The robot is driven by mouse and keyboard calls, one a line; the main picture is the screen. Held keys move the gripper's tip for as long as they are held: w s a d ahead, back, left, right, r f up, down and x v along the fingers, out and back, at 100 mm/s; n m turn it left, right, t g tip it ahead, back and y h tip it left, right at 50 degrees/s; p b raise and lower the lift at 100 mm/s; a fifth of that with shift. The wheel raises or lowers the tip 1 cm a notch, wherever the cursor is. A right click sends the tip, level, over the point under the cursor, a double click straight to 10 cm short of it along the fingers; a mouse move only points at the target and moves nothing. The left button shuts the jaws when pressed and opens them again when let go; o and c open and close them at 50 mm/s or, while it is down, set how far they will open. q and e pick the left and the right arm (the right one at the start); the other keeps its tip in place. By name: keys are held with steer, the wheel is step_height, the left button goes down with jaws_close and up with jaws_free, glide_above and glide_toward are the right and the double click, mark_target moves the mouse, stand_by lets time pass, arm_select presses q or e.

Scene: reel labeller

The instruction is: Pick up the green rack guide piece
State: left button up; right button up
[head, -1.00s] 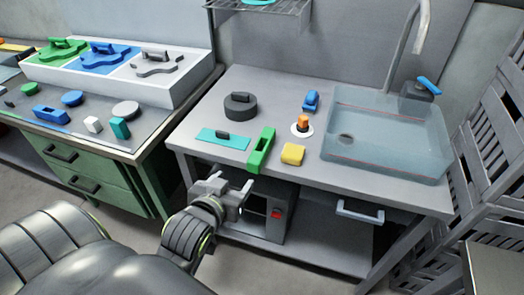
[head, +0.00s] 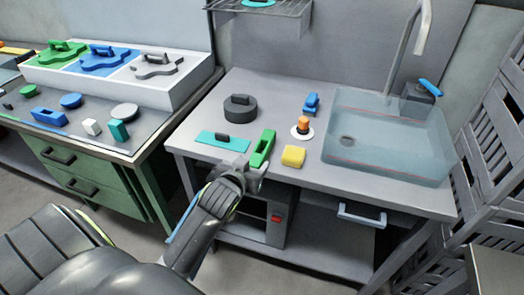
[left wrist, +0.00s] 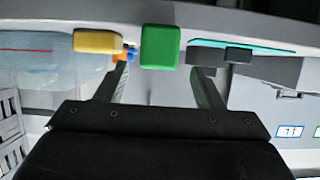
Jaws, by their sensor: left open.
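The green rack guide piece (head: 264,147) lies near the front edge of the grey table, between a teal plate and a yellow block. It also shows in the left wrist view (left wrist: 160,46), end-on, between and beyond the two fingers. My left gripper (head: 246,167) is at the table's front edge, close to the near end of the green piece. In the left wrist view its fingers (left wrist: 164,84) are apart with nothing between them. In the head view the gripper hides a little of the green piece's near end. My right gripper is not in view.
Close by are the yellow block (head: 293,156), the teal plate (head: 222,141) with a dark handle, the orange-topped piece (head: 303,125), the blue piece (head: 311,103) and the dark round reel (head: 240,107). A clear sink basin (head: 390,150) stands right. A shelf unit is below the tabletop.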

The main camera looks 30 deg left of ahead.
mark_target(254, 162)
arm_select(q)
steer(key=shift+x, duration=2.25)
steer(key=shift+d+f, duration=0.1)
steer(key=shift+f, duration=0.05)
steer(key=c, duration=1.2)
